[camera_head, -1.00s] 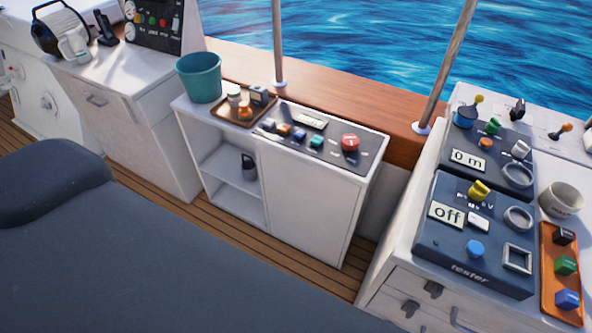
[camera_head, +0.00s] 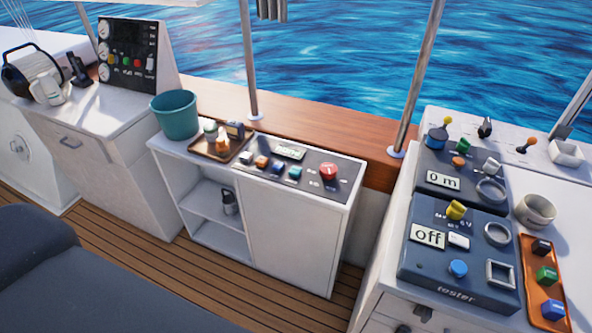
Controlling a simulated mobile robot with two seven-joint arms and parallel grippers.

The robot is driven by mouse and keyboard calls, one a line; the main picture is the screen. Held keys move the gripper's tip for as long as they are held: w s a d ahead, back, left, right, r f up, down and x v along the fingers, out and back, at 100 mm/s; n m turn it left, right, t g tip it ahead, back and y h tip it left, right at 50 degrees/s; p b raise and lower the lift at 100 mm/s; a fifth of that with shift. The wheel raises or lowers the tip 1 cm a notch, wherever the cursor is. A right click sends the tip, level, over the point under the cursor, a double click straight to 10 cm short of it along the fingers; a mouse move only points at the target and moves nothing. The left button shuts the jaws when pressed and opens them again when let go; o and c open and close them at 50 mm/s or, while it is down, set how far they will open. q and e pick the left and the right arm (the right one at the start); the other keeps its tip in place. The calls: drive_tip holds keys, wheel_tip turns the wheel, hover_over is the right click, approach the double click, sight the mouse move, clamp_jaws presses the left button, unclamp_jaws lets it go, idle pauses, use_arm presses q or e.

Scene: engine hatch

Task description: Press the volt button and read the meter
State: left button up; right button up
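A dark blue tester box (camera_head: 459,255) stands on the right counter. Its display (camera_head: 428,236) reads "off". It has a yellow knob (camera_head: 456,210), a white button (camera_head: 458,241) and a blue button (camera_head: 458,268). A similar box (camera_head: 465,165) behind it has a display (camera_head: 443,180) reading "0 m". A dark panel on the middle cabinet (camera_head: 327,190) has a small display (camera_head: 290,152), several coloured buttons and a red knob (camera_head: 328,171). The small labels are unreadable, so I cannot tell which button is volt. Neither of my grippers shows.
An orange tray (camera_head: 531,250) with coloured blocks and a mug (camera_head: 536,210) sit right of the tester. A teal bucket (camera_head: 175,116) stands on the middle cabinet. A gauge panel (camera_head: 133,55) stands back left. A dark cushioned surface (camera_head: 70,280) fills the lower left. Wooden floor lies between.

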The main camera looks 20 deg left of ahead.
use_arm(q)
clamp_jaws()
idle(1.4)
